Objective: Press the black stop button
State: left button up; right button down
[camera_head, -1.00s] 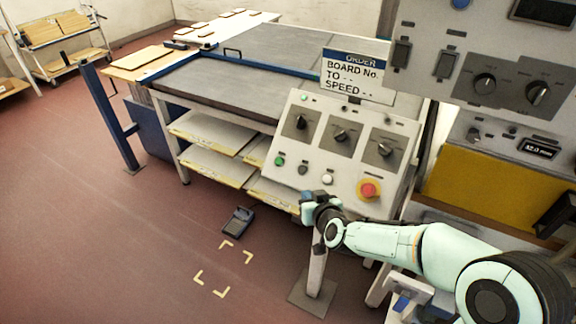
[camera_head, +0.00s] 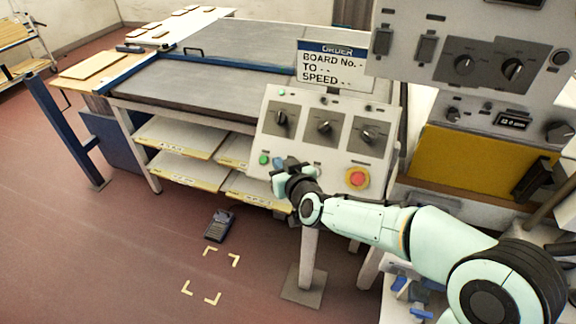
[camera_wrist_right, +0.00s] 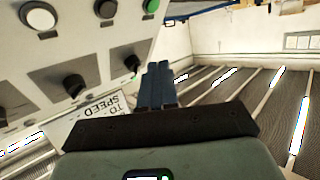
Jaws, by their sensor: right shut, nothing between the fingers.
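The black stop button (camera_wrist_right: 106,8) shows in the wrist view at the top edge, between a white button (camera_wrist_right: 38,15) and a green button (camera_wrist_right: 151,5). In the head view the green button (camera_head: 264,160) is visible at the lower left of the sloped control panel (camera_head: 335,105); my right gripper covers the black button's place beside it. My right gripper (camera_head: 279,168) is shut and empty, in front of the panel's lower left part. Its blue fingers also show in the wrist view (camera_wrist_right: 157,85). Whether they touch the panel cannot be told. My left gripper is out of view.
A red emergency button with a yellow collar (camera_head: 357,178) sits to the right on the same panel, below rotary knobs (camera_head: 323,127). An order sign (camera_head: 332,66) stands above. A blue-grey pedal (camera_head: 220,225) lies on the floor. Open floor lies left.

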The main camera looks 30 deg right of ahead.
pick_arm(q)
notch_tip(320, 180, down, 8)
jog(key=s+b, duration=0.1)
jog(key=b, duration=0.6)
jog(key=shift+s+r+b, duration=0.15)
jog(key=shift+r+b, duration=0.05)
jog(key=shift+b, duration=0.15)
pick_arm(e)
jog(key=shift+w+d+f, duration=0.7)
jog(key=shift+d+f, duration=0.05)
jog(key=shift+f, duration=0.3)
jog(key=shift+w+d+f, duration=0.65)
jog(key=shift+d+f, duration=0.15)
jog(key=shift+f, duration=0.25)
jog(key=shift+w+d+f, duration=0.7)
jog(key=shift+d+f, duration=0.05)
jog(key=shift+f, duration=0.3)
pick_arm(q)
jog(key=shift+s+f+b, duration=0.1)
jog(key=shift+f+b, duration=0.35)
pick_arm(e)
jog(key=shift+w+d+f, duration=0.2)
jog(key=shift+d+f, duration=0.05)
jog(key=shift+f, duration=0.05)
